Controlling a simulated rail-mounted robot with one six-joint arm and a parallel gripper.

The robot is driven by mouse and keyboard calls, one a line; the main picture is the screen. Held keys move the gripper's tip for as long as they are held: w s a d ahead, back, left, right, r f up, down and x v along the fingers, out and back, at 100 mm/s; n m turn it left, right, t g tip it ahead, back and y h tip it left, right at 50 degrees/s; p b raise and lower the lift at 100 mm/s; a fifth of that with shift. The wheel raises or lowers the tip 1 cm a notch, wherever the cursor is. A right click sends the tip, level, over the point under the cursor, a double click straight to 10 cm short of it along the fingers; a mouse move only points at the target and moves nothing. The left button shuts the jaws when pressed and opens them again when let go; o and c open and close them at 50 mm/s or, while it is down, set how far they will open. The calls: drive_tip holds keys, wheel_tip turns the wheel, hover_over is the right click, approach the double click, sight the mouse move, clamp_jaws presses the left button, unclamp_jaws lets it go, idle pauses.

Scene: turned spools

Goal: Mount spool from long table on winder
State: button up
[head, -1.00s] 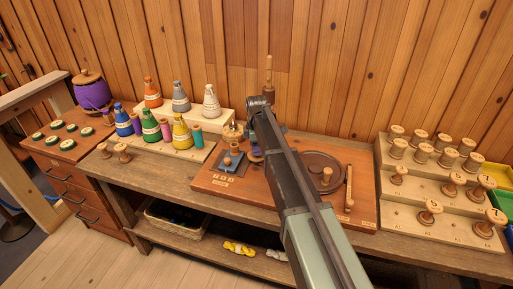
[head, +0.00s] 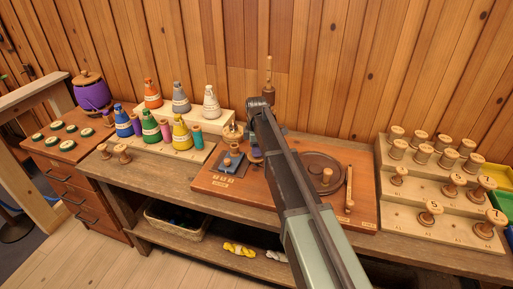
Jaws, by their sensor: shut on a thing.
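The winder is a brown wooden base (head: 210,186) in the middle of the long table (head: 190,175).
A stepped rack (head: 393,207) at the right holds several wooden spools, some numbered. At the left, a stepped stand (head: 192,153) carries several coloured thread cones. A purple pot (head: 92,94) stands on the drawer cabinet (head: 66,152). A wooden post (head: 268,72) rises behind my arm.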

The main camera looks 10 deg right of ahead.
drive_tip(key=shift+f+b, duration=0.5)
drive_tip(key=shift+f, duration=0.1)
drive_tip(key=o, duration=0.6)
drive_tip(key=shift+r, duration=0.1)
wheel_tip(320, 180, up, 11)
drive_tip(key=p, duration=1.1)
drive_tip(key=shift+r, duration=0.1)
